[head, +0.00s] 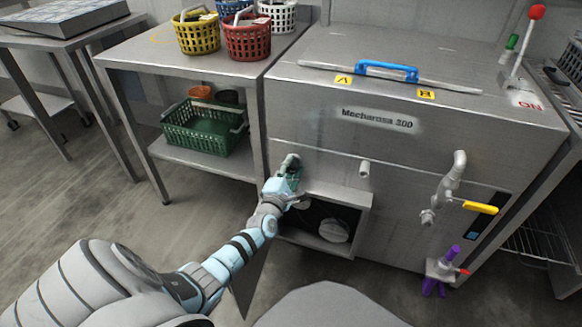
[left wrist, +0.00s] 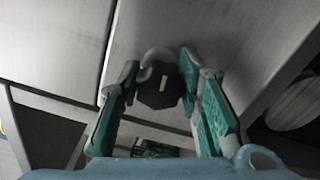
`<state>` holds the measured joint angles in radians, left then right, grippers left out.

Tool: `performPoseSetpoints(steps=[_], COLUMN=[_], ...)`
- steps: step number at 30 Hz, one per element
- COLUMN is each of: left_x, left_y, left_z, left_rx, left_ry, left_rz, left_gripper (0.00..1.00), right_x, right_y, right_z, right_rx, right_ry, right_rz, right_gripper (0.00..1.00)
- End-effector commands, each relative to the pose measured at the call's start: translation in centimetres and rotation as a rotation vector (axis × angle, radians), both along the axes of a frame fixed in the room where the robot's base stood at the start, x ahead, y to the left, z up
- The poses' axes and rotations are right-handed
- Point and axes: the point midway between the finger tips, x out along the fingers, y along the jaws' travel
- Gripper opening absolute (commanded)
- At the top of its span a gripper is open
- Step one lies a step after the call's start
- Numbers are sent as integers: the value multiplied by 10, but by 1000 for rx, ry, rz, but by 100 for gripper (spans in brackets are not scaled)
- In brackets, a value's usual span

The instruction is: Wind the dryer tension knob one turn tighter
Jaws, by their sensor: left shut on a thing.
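The dryer tension knob (left wrist: 157,92) is a small black faceted knob with a short white mark on its face, seen in the left wrist view. It sits at the front of the steel washing machine (head: 410,155). My left gripper (head: 291,170) is at the machine's left front, just above an open compartment. In the left wrist view my left gripper (left wrist: 159,78) has its green-padded fingers on both sides of the knob, shut on it. In the head view the gripper hides the knob. My right gripper is not in view.
The open compartment (head: 368,199) below the gripper holds a round pale thing (head: 334,230). A short pipe stub (head: 365,168), a bent pipe (head: 447,180) and a yellow-handled valve (head: 480,207) stick out to the right. A steel table (head: 140,51) with baskets stands left. Floor at left is clear.

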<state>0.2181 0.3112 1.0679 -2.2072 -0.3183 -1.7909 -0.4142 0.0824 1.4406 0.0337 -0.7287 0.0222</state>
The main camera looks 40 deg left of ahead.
Motion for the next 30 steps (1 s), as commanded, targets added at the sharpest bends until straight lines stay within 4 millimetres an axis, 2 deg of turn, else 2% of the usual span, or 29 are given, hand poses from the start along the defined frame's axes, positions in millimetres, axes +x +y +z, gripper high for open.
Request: performPoseSetpoints(steps=[7,18,30], left_x=[0,0,-1], left_y=[-1,-1,0], left_z=[-2,-3,-4], left_rx=[218,549,892], left_ry=[80,197,316], left_rz=[-1,-2,-2], left_gripper=[4,4,4], right_x=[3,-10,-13], right_y=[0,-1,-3], right_z=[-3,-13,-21], right_rx=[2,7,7], right_ry=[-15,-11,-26], right_rz=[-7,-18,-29], right_gripper=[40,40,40])
